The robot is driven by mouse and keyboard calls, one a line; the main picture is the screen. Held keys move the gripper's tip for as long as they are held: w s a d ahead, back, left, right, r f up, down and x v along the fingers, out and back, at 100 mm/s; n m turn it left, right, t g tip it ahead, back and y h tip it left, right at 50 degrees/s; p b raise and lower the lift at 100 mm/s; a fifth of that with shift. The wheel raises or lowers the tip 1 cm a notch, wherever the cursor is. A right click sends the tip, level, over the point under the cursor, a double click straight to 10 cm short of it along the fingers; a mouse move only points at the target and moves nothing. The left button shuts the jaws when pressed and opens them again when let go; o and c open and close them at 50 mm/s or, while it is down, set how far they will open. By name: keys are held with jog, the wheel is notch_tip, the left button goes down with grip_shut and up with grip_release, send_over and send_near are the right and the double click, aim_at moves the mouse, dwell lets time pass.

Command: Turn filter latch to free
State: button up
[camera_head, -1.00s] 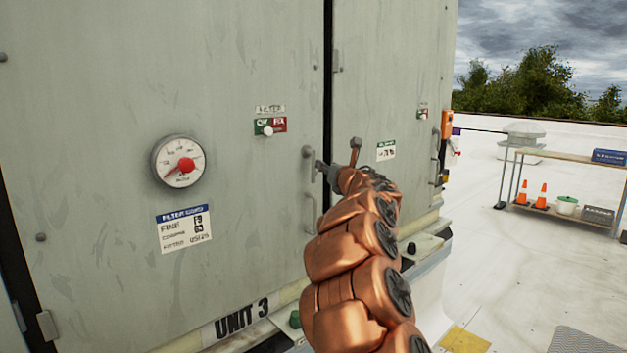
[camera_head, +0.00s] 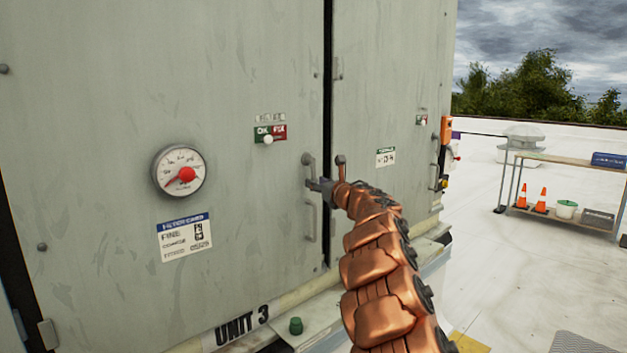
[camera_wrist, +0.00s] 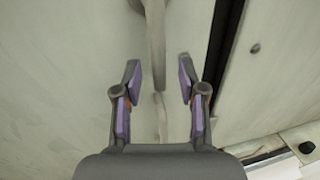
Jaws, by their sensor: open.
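A grey bar-shaped latch handle (camera_head: 309,165) stands upright on the pale grey cabinet door, just left of the dark gap between doors. A second grey bar (camera_head: 309,222) shows below it; I cannot tell whether the two are joined. My gripper (camera_head: 317,185) is at the door between these two parts. In the wrist view, my gripper (camera_wrist: 160,82) is open, with one purple-lined finger on each side of the bar (camera_wrist: 156,45). The bar runs between the fingers, with space visible on both sides. Whether either finger touches it is unclear.
A round gauge (camera_head: 180,171), a label (camera_head: 184,237) and a green-red indicator (camera_head: 269,134) are on the door. The right door (camera_head: 385,95) is beside the gap. A shelf (camera_head: 560,160) with cones stands far right on open roof.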

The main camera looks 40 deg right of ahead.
jog(key=shift+p+x, duration=0.5)
jog(key=shift+x, duration=0.75)
grip_shut()
